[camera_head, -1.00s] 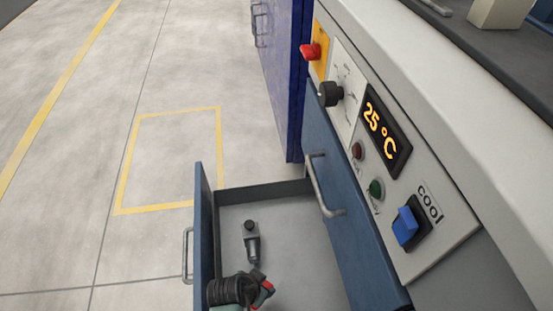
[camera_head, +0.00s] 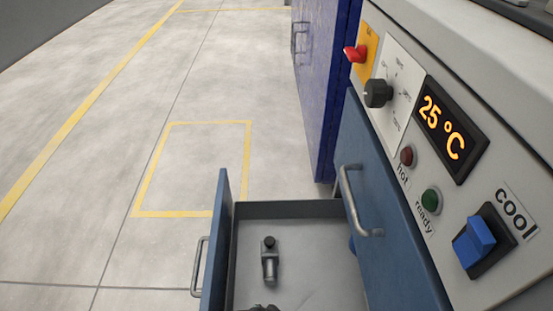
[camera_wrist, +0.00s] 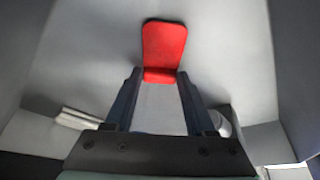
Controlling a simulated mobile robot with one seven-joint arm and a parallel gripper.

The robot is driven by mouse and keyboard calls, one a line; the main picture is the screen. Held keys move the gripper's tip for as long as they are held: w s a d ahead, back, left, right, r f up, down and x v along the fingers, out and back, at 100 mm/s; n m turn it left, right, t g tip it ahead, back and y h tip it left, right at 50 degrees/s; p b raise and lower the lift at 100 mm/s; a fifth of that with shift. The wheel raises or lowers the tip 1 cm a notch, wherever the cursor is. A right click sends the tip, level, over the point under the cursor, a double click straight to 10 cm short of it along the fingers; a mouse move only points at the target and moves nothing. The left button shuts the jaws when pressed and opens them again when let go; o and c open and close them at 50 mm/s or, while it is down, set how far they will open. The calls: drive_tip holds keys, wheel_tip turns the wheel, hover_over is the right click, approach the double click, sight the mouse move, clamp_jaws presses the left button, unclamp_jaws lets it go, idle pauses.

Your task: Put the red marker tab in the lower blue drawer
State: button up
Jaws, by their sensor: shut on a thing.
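The lower blue drawer (camera_head: 221,235) is pulled open in the head view, with a grey interior. The red marker tab (camera_wrist: 164,45) shows in the wrist view, upright in the picture between the fingertips of my gripper (camera_wrist: 159,76). My gripper is shut on its near end. Grey walls and a grey surface surround the tab there, like the drawer's inside; whether the tab touches the surface is unclear. In the head view only a dark sliver shows at the bottom edge, over the drawer, and the tab is hidden.
A grey metal fitting (camera_head: 269,262) with a dark knob lies in the open drawer. A shut blue front with a handle (camera_head: 357,202) rises to the right, below the control panel (camera_head: 410,130). A dark blue cabinet (camera_head: 325,85) stands behind. The floor at left is clear.

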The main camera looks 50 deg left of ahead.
drive_tip(key=shift+f, duration=0.2)
drive_tip(key=o, duration=1.3)
drive_tip(key=shift+r, duration=0.2)
drive_tip(key=p+v, duration=0.8)
drive_tip(key=v, duration=0.4)
